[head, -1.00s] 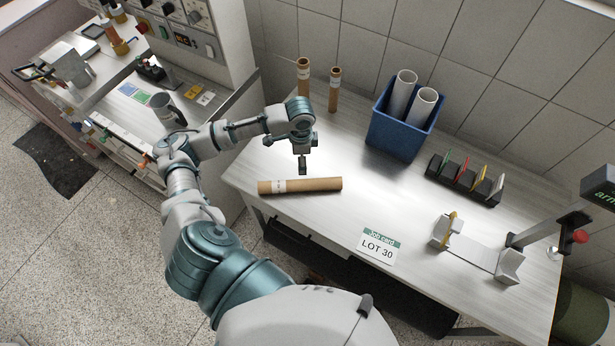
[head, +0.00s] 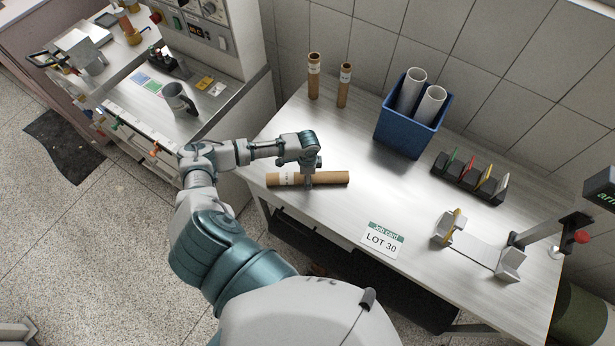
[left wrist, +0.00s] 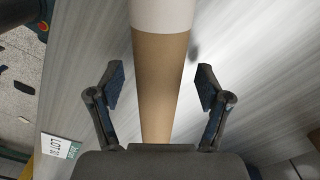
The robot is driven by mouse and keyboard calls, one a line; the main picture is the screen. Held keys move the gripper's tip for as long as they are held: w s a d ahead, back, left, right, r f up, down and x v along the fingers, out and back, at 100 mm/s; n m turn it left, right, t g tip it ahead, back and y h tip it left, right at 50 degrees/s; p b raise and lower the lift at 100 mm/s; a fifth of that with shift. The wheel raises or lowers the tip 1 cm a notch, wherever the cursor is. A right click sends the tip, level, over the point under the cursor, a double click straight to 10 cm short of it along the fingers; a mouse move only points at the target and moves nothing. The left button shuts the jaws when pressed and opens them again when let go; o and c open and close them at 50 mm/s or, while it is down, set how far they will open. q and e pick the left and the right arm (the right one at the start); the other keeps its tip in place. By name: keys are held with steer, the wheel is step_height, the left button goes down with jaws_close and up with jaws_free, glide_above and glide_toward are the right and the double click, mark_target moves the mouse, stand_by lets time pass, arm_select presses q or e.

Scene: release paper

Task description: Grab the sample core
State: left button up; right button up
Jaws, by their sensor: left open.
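The sample core is a brown cardboard tube (head: 333,178) with a white label band near its left end, lying flat on the table near its front left edge. My left gripper (head: 308,182) is lowered over the middle of the tube. In the left wrist view the tube (left wrist: 161,85) runs between the two open fingers of the gripper (left wrist: 160,90), with a gap on each side. The white band shows at the top of that view. My right gripper is in no view.
Two brown tubes (head: 314,76) stand upright at the back left. A blue bin (head: 405,137) holds two white rolls. A black rack (head: 468,178) and a grey stand (head: 475,251) are to the right. A LOT 30 card (head: 381,241) lies near the front edge.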

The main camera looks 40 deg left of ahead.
arm_select(q)
steer(key=shift+f, duration=0.25)
steer(key=c, duration=1.3)
steer(key=shift+r, duration=0.1)
